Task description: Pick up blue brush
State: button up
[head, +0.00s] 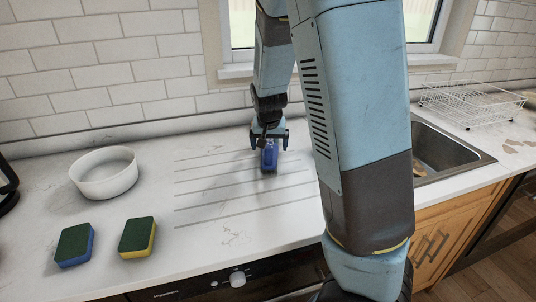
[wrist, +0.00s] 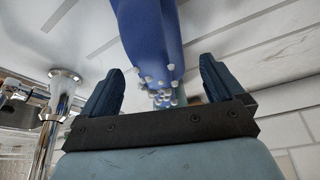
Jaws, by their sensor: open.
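The blue brush (head: 269,158) is on the white counter over the grooved drain lines, directly below my gripper (head: 269,140) in the head view. In the wrist view the blue brush (wrist: 150,35) runs down from the top edge, and its pale bristle tips show between the fingers. My gripper (wrist: 162,66) is open, with one dark finger on each side of the brush and a visible gap to each. The brush's far end is cut off in the wrist view.
A white bowl (head: 104,174) and two sponges, one blue and green (head: 75,245), one yellow and green (head: 138,238), are on the counter at left. A sink (head: 445,160) and a wire rack (head: 470,103) are at right. A chrome tap (wrist: 55,115) shows in the wrist view.

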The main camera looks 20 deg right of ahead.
jog(key=shift+x, duration=0.8)
jog(key=shift+c, duration=0.4)
jog(key=c, duration=0.7)
